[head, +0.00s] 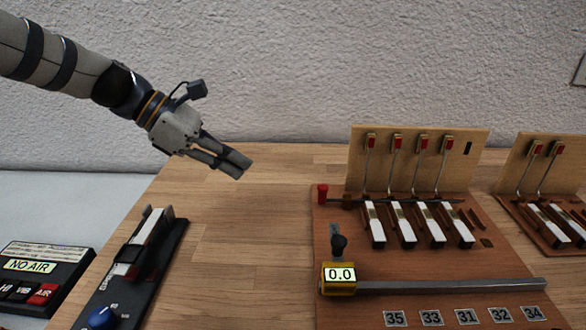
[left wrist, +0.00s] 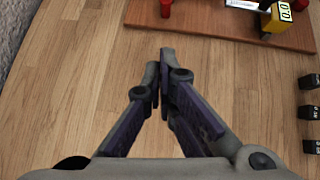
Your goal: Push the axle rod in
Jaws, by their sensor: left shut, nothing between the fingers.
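The axle rod (head: 343,200) is a thin dark rod with a red knob (head: 323,194) at its left end. It runs along the row of white-topped keys (head: 403,222) on the brown board, and the keys hide parts of it. The knob end sticks out at the board's left edge. A red knob also shows at the top of the left wrist view (left wrist: 165,8). My left gripper (head: 239,164) is shut and empty, above the bare table to the left of the knob and apart from it. Its closed fingertips show in the left wrist view (left wrist: 165,60).
A yellow gauge (head: 339,277) reading 0.0 sits on a steel bar (head: 450,286) at the board's front, above numbered tags (head: 432,318). A second key board (head: 552,215) stands at right. A black device (head: 150,260) lies at left. The table between is clear.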

